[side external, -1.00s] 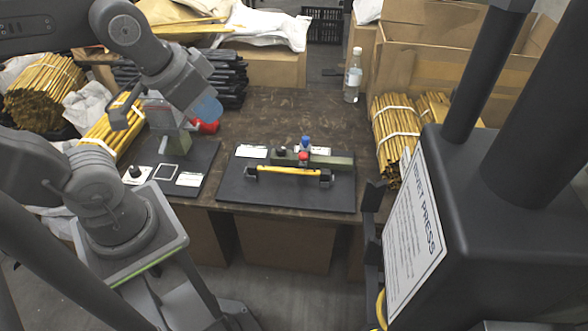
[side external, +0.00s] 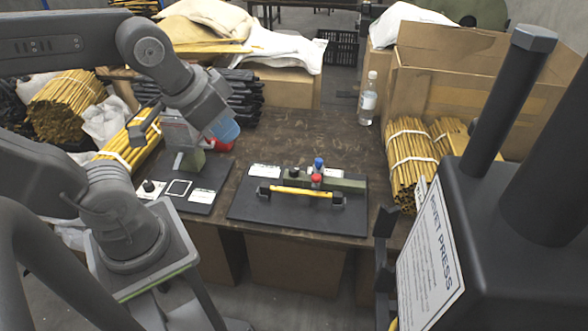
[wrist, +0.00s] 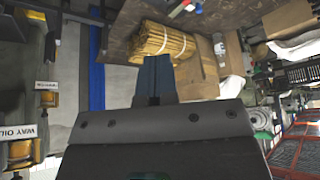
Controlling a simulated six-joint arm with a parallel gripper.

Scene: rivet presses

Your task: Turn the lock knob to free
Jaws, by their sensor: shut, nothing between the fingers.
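My gripper (side external: 224,129) is in the air at the left of the bench, over the left board, partly covering the press there. In the wrist view its blue fingers (wrist: 155,80) are together and empty. A small black knob (side external: 149,186) stands on the left board (side external: 203,208). The middle board (side external: 250,211) carries a yellow bar (side external: 300,192), a blue knob (side external: 319,163), a red knob (side external: 316,180) and a dark knob (side external: 293,174). My gripper touches none of these knobs. I cannot tell which is the lock knob or how it is turned.
Bundles of yellow sticks (side external: 409,165) and a clear bottle (side external: 368,97) stand on the bench's right side. Another bundle (side external: 132,140) lies at left. A large dark rivet press (side external: 490,215) fills the right foreground. The bench behind the middle board (side external: 290,132) is clear.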

